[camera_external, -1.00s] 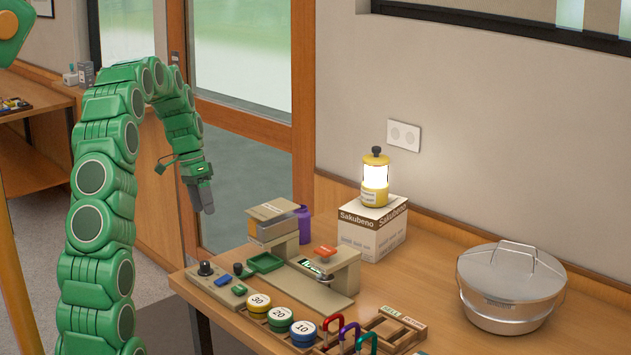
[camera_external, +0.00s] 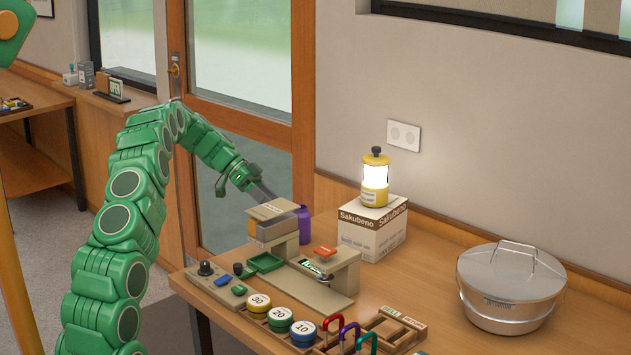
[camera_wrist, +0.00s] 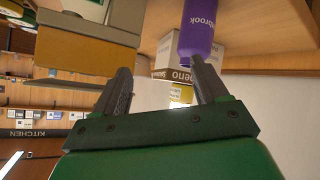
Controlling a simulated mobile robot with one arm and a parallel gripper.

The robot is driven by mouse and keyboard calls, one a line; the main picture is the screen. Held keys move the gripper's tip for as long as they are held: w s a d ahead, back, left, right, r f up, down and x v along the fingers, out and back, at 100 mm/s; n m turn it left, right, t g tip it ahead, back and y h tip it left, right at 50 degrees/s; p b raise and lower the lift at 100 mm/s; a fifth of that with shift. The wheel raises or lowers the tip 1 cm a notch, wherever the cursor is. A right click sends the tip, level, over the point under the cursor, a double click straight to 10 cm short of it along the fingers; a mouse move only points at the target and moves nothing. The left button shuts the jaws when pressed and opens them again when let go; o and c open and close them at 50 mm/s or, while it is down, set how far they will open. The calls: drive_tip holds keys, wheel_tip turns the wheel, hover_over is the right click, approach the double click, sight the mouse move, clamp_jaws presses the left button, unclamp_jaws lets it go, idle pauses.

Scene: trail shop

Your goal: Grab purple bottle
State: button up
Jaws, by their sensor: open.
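The purple bottle (camera_external: 305,226) stands on the wooden table, mostly hidden behind the beige machine (camera_external: 285,236) in the external view. In the wrist view the picture is turned over, and the bottle (camera_wrist: 198,34) with white lettering shows at the top, ahead of the right finger. My gripper (camera_external: 268,194) is above the machine's left end, up and left of the bottle. In the wrist view my gripper (camera_wrist: 162,76) has its fingers spread, with nothing between them. I cannot tell whether a fingertip touches the bottle.
The machine's boxy top (camera_wrist: 85,50) is close on the left in the wrist view. A white carton (camera_external: 372,232) bearing a lit yellow lantern (camera_external: 375,178) stands right of the bottle. Round tins (camera_external: 281,318) and a steel pot (camera_external: 511,290) are also on the table.

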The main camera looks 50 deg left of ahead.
sight(308, 210)
drive_tip(key=shift+w+d+f+m+t+h, duration=0.25)
drive_tip(key=shift+w+d+m+h, duration=0.3)
drive_tip(key=shift+w, duration=0.55)
drive_tip(key=shift+w+d+f+m+t+h, duration=0.1)
drive_tip(key=shift+w+d+m+t+h, duration=0.25)
drive_tip(key=shift+w+m, duration=0.6)
drive_tip(key=shift+w+d+f+m+t+h, duration=0.25)
drive_tip(key=shift+w+d+m, duration=0.3)
drive_tip(key=shift+w, duration=0.65)
drive_tip(key=w+d+f, duration=0.1)
drive_tip(key=d+f, duration=0.1)
drive_tip(key=d, duration=0.1)
drive_tip(key=shift+w+f, duration=0.3)
drive_tip(key=shift+w, duration=0.05)
drive_tip(key=shift+w+d+f, duration=0.2)
drive_tip(key=shift+d, duration=0.2)
drive_tip(key=c, duration=1.2)
